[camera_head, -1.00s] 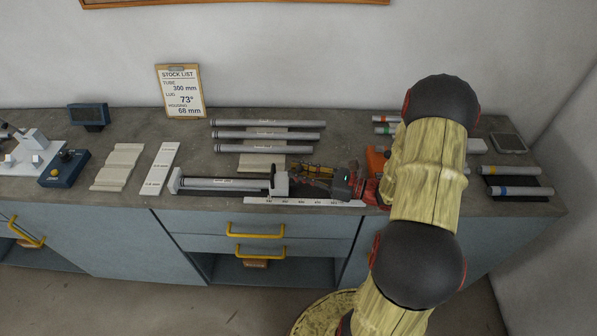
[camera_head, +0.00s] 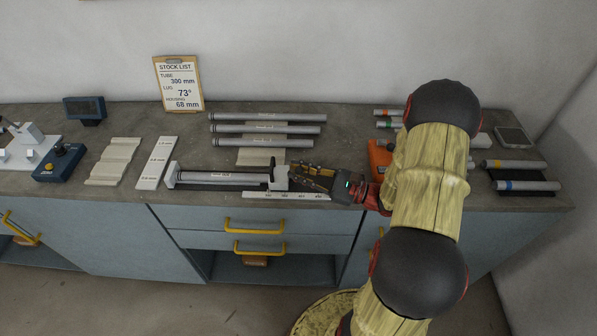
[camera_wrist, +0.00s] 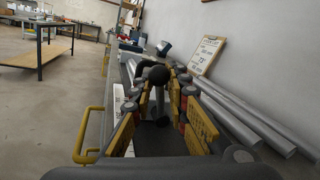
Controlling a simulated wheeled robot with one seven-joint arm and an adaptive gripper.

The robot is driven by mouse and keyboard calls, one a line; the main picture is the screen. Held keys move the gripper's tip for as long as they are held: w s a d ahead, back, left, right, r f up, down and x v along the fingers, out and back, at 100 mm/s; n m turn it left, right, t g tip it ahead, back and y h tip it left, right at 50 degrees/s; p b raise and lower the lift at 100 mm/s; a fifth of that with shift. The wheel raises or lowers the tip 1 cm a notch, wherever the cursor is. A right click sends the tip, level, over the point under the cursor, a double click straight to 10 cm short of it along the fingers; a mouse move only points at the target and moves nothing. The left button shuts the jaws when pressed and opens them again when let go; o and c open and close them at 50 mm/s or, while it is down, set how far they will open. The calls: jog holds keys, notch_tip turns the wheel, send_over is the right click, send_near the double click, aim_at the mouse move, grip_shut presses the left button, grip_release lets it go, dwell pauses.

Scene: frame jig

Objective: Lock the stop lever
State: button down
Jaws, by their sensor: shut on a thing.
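The stop block (camera_head: 280,179) is a pale block on the jig on the bench, at the right end of a grey tube (camera_head: 222,178). My gripper (camera_head: 297,176) is just right of the block, low over the jig. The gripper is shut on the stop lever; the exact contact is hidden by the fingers. The lever cannot be made out in the head view.
A white scale (camera_head: 285,196) runs along the jig's front, its right end covered by my gripper. Several spare tubes (camera_head: 268,117) lie behind the jig. An orange object (camera_head: 379,158) stands close behind my wrist. A stock list clipboard (camera_head: 179,84) leans on the wall.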

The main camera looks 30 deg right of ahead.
jog(key=c, duration=2)
grip_release()
jog(key=v, duration=1.2)
jog(key=shift+c, duration=0.4)
